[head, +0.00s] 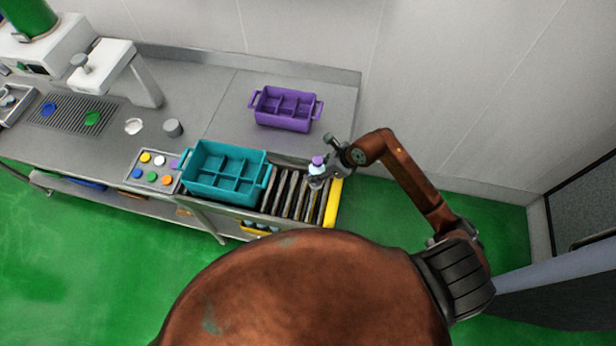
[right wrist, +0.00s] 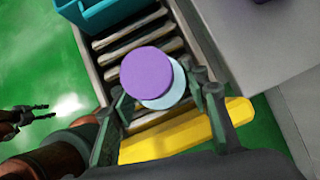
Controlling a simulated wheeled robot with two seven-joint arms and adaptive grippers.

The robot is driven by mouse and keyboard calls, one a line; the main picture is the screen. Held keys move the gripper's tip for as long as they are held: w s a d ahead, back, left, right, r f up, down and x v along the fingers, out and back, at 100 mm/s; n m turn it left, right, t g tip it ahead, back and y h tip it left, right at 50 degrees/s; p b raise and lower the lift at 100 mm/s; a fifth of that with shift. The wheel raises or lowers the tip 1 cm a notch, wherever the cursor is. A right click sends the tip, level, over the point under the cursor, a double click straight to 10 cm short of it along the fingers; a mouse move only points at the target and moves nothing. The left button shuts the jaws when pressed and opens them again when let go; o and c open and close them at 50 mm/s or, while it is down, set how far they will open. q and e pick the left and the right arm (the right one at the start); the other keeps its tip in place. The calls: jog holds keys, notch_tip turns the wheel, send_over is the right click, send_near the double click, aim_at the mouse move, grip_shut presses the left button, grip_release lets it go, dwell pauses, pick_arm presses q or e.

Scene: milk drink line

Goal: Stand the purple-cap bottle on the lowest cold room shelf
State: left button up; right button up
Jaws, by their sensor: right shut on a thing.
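The purple-cap bottle (head: 317,170) is upright in my right gripper (head: 322,168), at the right end of the roller conveyor. The right wrist view shows its round purple cap (right wrist: 147,73) and pale blue body (right wrist: 167,92) from above, between the two fingers. The right gripper is shut on the bottle. I cannot tell whether the bottle's base touches the rollers. My left gripper (right wrist: 38,113) shows small at the left edge of the right wrist view, with its fingers apart and empty. It is not in the head view. I see no cold room shelf.
A teal crate (head: 226,194) stands at the conveyor's left end, and a purple crate (head: 285,122) stands on the steel counter (head: 221,107). The conveyor (head: 283,188) ends at a yellow bar (head: 333,202).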

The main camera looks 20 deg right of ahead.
notch_tip(320, 180, down, 6)
jog(key=shift+f+p, duration=0.2)
jog(key=shift+p, duration=0.3)
jog(key=shift+f, duration=0.35)
jog(key=o, duration=1.5)
jog(key=shift+c, duration=0.2)
pick_arm(q)
jog(key=shift+w+r, duration=0.55)
jog(key=shift+w, duration=0.15)
jog(key=shift+r, duration=0.1)
